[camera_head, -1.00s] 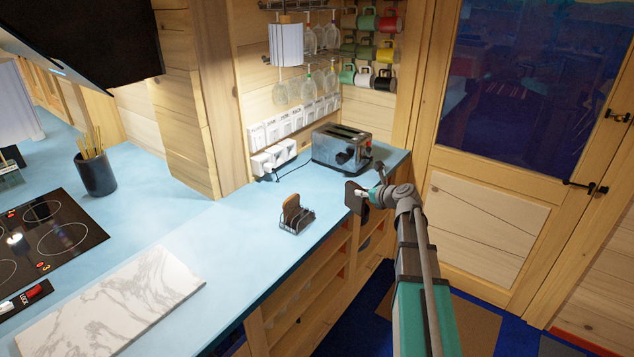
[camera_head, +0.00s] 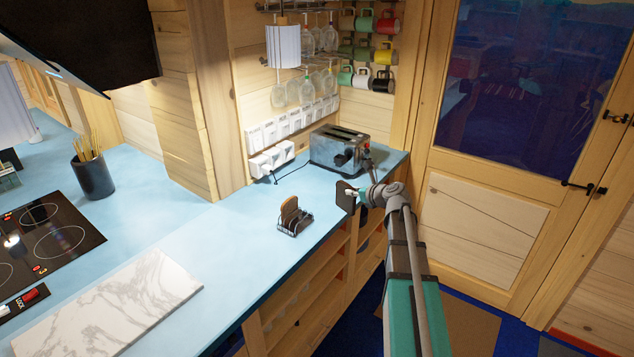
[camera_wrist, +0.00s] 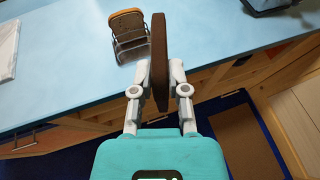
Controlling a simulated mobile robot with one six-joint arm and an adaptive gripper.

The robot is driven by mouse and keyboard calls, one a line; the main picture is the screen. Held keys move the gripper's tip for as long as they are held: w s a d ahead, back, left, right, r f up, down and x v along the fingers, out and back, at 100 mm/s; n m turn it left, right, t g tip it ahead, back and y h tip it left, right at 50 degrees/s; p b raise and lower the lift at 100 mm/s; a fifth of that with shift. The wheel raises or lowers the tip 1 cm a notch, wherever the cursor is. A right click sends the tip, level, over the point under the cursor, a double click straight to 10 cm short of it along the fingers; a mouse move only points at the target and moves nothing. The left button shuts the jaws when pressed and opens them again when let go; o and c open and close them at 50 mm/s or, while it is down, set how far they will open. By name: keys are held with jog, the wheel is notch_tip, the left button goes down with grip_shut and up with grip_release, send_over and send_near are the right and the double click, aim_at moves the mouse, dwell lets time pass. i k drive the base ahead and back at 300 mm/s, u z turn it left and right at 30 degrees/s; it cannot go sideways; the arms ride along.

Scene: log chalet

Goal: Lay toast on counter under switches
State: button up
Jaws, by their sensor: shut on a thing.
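My gripper (camera_wrist: 160,85) is shut on a dark brown slice of toast (camera_wrist: 159,50), which stands on edge between the fingers in the wrist view. In the head view the held toast (camera_head: 346,197) is a dark slab at the counter's front edge, in front of the toaster. The blue counter (camera_head: 225,240) runs along the wall. The white switches (camera_head: 270,160) sit low on the wall, left of the toaster. The counter below them is bare except for a cord.
A wire rack (camera_head: 295,222) with another toast slice (camera_head: 289,210) stands on the counter left of my gripper. The toaster (camera_head: 340,148) is at the right end. A marble board (camera_head: 110,305) and hob (camera_head: 45,235) lie further left.

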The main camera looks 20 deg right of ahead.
aim_at(325, 201)
jog(key=u, duration=0.05)
jog(key=i, duration=0.95)
jog(key=z, duration=0.1)
